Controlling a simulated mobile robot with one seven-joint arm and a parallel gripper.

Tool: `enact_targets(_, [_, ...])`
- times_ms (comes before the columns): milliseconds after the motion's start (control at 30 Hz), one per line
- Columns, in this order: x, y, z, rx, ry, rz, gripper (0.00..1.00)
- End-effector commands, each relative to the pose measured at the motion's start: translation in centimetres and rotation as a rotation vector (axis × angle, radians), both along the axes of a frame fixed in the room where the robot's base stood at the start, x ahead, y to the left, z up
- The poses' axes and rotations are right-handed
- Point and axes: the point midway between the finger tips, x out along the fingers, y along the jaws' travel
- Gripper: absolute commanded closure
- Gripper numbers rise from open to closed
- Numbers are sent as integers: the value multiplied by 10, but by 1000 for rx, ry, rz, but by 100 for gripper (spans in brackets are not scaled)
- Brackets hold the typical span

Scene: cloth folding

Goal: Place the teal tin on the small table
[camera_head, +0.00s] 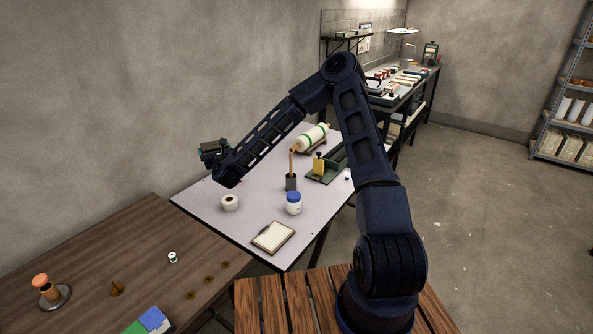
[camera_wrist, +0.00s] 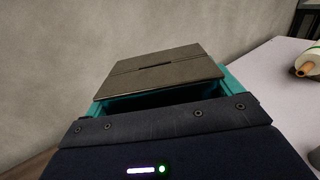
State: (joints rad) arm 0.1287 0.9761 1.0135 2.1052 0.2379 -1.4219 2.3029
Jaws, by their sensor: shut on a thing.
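My gripper (camera_head: 214,153) is raised at the end of my outstretched arm, in front of the wall and above the left side of the pale table. It is shut on the teal tin. In the wrist view, teal edges of the tin (camera_wrist: 236,87) show at both sides of a dark grey-brown flat piece with a slot across it. The rest of the tin is hidden by my gripper's dark body. I cannot tell which surface is the small table.
A brown table (camera_head: 150,235) is at left. A slatted wooden top (camera_head: 270,300) is in front.

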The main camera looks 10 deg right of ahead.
Motion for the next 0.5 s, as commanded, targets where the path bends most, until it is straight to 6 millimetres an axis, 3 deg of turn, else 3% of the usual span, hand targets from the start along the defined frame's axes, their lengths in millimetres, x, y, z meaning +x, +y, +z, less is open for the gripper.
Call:
enact_targets(100, [28, -47, -6, -1, -3, -76, 41])
enact_targets(300, [61, -120, -14, 0, -9, -189, 41])
enact_targets(500, [79, -168, -19, 0, -13, -260, 41])
